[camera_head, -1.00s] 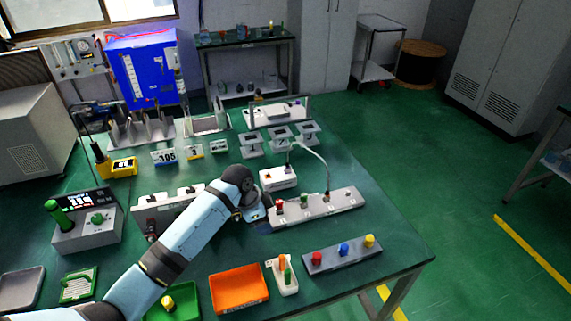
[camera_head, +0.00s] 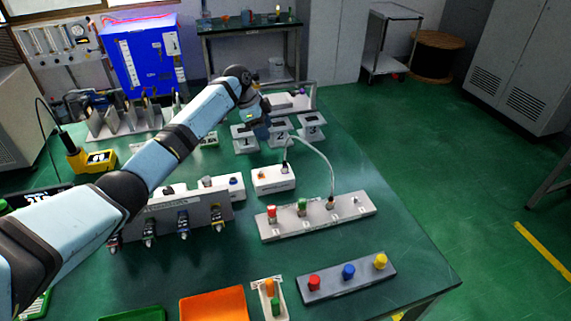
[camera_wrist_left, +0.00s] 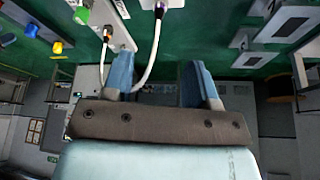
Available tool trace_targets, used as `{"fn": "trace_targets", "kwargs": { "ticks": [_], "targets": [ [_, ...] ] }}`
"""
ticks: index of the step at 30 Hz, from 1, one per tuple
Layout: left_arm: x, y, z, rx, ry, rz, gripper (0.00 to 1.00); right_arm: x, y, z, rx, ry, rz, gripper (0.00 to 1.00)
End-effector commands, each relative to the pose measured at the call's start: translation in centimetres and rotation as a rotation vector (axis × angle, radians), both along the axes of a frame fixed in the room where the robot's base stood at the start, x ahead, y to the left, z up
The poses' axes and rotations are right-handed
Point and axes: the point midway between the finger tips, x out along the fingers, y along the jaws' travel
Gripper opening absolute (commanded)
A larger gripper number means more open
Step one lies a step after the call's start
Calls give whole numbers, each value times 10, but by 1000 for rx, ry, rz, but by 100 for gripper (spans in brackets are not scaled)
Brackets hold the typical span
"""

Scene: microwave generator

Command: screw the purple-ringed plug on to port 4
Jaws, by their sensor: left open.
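The grey port strip (camera_head: 345,208) lies right of centre in the head view, with a red plug (camera_head: 271,213) and a green plug (camera_head: 302,206) on it. A white cable (camera_head: 322,160) arches from the white box (camera_head: 273,180) to the strip's third position. Port 4 (camera_head: 358,201), at the right end, looks bare. In the left wrist view a purple-ringed plug (camera_wrist_left: 159,9) ends the cable at the box; its ring is too small to tell in the head view. My left gripper (camera_head: 263,127) is behind the box, beside the numbered stands. Its fingers (camera_wrist_left: 160,82) are apart and empty.
Numbered stands (camera_head: 278,133) stand just behind the box. A connector panel (camera_head: 180,218) is left of the strip. A block with red, blue and yellow knobs (camera_head: 346,277) and an orange tray (camera_head: 214,304) lie in front. The table right of the stands is clear.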

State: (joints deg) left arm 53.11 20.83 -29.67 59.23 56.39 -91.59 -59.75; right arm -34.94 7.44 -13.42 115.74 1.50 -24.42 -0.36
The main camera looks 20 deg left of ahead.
Motion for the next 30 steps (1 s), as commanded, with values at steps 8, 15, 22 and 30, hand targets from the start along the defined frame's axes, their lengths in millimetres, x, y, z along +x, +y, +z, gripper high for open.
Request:
{"fn": "trace_targets", "kwargs": {
  "ticks": [8,15,22,30],
  "targets": [
    [3,-14,-33,0,5,1,53,0,0,1,1,0,-1,52],
    [8,-33,-82,0,5,1,53,0,0,0,1,1,-1,52],
    [12,-46,-115,0,3,2,53,0,0,-2,2,3,-2,52],
    [14,-51,-127,1,1,2,53,0,0,-3,2,5,-2,52]
  ]
}}
